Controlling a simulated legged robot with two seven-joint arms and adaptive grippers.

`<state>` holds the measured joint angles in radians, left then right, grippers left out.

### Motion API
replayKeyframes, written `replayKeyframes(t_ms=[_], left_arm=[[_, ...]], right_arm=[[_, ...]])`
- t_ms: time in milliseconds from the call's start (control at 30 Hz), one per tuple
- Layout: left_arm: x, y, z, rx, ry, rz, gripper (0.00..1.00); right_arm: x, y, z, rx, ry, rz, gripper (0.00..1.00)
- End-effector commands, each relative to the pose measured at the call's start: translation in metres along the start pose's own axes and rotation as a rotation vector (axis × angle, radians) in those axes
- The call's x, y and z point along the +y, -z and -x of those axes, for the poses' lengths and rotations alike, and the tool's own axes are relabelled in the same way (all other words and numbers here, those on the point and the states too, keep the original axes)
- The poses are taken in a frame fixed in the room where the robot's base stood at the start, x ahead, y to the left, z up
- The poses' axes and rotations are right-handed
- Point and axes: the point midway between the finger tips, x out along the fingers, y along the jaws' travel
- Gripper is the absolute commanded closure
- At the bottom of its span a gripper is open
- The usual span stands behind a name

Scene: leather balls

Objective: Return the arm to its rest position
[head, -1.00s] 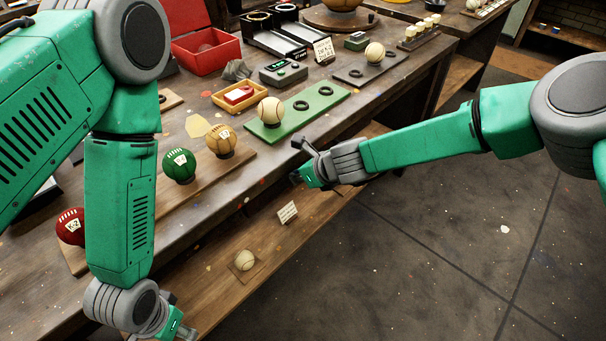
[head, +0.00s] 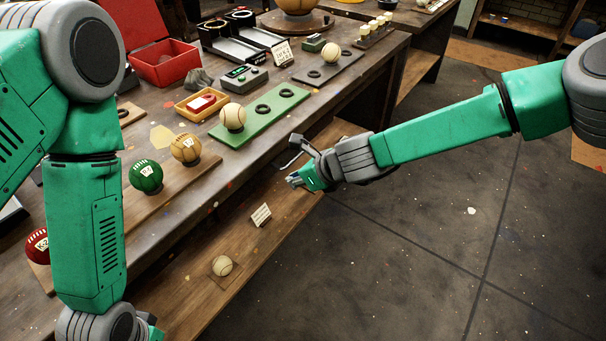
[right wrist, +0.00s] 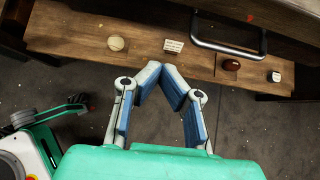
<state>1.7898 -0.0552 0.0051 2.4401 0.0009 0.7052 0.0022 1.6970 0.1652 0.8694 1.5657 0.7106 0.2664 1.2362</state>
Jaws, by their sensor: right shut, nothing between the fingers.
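My right gripper (head: 297,178) hangs in front of the workbench's front edge, above the lower shelf, touching nothing that I can see. In the right wrist view its fingertips (right wrist: 166,70) meet with nothing between them. My left arm comes down at the left of the head view. Only a sliver of my left gripper (head: 152,332) shows at the bottom edge, and its fingers are cut off.
The workbench (head: 200,215) carries a green ring tray (head: 262,112) with a cream ball (head: 232,117), a tan ball (head: 186,148), a green ball (head: 146,176) and a red ball (head: 37,245). The lower shelf holds another ball (head: 222,266). Open floor lies right.

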Motion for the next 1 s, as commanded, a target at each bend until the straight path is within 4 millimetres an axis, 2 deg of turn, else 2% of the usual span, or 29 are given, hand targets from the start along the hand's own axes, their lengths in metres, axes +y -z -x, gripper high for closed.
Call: replayKeyframes(t_ms=[33, 133, 400, 467, 533, 567, 667, 767, 800, 867, 900, 1000], left_arm=[[0.0, 0.0, 0.002, 0.0, 0.0, 0.001, 0.53], [0.0, 0.0, 0.003, -0.001, 0.0, 0.001, 0.53], [-0.001, -0.001, 0.004, -0.002, 0.001, 0.001, 0.53], [0.0, -0.001, 0.004, -0.002, 0.001, 0.001, 0.53], [0.0, -0.001, 0.004, -0.002, 0.001, 0.001, 0.53], [0.0, -0.001, 0.004, -0.001, 0.0, 0.001, 0.53], [0.0, 0.0, 0.004, -0.001, 0.0, 0.001, 0.53], [0.0, 0.0, 0.004, -0.001, 0.0, 0.001, 0.53], [0.0, 0.0, 0.004, -0.001, 0.0, 0.001, 0.53], [0.0, 0.0, 0.004, -0.001, 0.0, 0.001, 0.53], [0.0, 0.0, 0.004, -0.001, 0.0, 0.001, 0.53], [0.0, 0.0, 0.004, -0.001, 0.0, 0.001, 0.53]], right_arm=[[0.001, -0.002, 0.01, -0.003, -0.001, 0.001, 1.0], [0.002, -0.002, 0.022, 0.0, 0.001, 0.003, 1.0], [0.002, 0.001, 0.032, 0.001, -0.001, 0.007, 1.0], [0.005, 0.007, 0.031, 0.013, -0.004, 0.033, 1.0], [0.014, 0.026, 0.03, 0.046, -0.01, 0.107, 1.0], [0.019, 0.038, 0.03, 0.066, -0.015, 0.158, 1.0], [0.043, 0.095, 0.032, 0.163, -0.049, 0.402, 1.0], [0.066, 0.167, 0.046, 0.276, -0.115, 0.722, 1.0], [0.074, 0.195, 0.055, 0.317, -0.152, 0.855, 1.0], [0.084, 0.236, 0.073, 0.373, -0.217, 1.053, 1.0], [0.089, 0.263, 0.088, 0.405, -0.266, 1.183, 1.0], [0.1, 0.322, 0.132, 0.463, -0.412, 1.497, 1.0]])
